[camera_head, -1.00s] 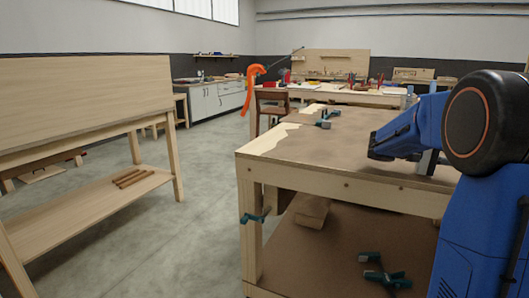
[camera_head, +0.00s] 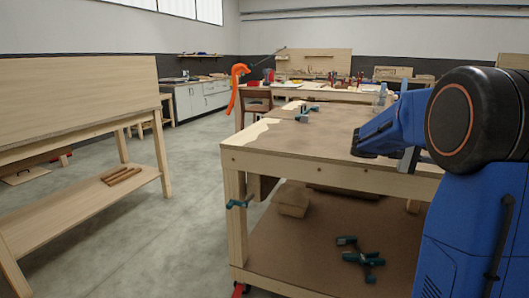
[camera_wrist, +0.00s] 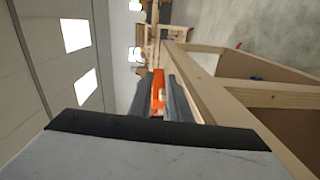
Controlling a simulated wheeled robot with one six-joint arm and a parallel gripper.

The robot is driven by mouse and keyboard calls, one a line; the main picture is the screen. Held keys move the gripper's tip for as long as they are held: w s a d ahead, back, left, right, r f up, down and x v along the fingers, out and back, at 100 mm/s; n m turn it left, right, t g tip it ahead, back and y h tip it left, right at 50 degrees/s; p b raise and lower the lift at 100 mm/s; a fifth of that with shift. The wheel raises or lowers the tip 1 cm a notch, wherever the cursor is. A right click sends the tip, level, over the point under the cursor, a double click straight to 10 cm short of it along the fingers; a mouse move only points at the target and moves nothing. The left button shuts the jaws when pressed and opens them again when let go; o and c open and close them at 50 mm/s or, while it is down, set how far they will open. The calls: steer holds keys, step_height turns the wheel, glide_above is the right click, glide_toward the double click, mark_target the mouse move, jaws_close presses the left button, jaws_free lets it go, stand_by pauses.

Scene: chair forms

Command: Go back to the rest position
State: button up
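My blue arm with its dark round joint fills the right side of the head view, reaching left over the near workbench (camera_head: 330,150). My gripper (camera_wrist: 166,95) shows in the wrist view as dark and grey finger parts beyond a pale body with a black edge. The finger gap is not clear. In the head view the gripper is mostly hidden by the arm.
The near workbench has clamps (camera_head: 306,114) on top, one on its leg (camera_head: 238,203), and several on its lower shelf (camera_head: 358,255). A wooden bench (camera_head: 75,95) stands left. Grey floor between the benches is clear.

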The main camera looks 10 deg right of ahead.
steer(key=s+a+f+n+t+y, duration=0.2)
steer(key=s+a+f+t+y, duration=0.2)
steer(key=a, duration=0.8)
steer(key=s+a+f+n+t+y, duration=0.2)
steer(key=s+a+f+t+y, duration=0.3)
steer(key=a, duration=0.8)
steer(key=s+a+f+n+t+y, duration=0.2)
steer(key=s+a+f+t+y, duration=0.2)
steer(key=s+a+f, duration=0.5)
steer(key=a+f+y, duration=0.2)
steer(key=a+f, duration=0.1)
steer(key=shift+s+a+n+t, duration=0.15)
steer(key=shift+s+n+t, duration=0.15)
steer(key=shift+n+t, duration=0.1)
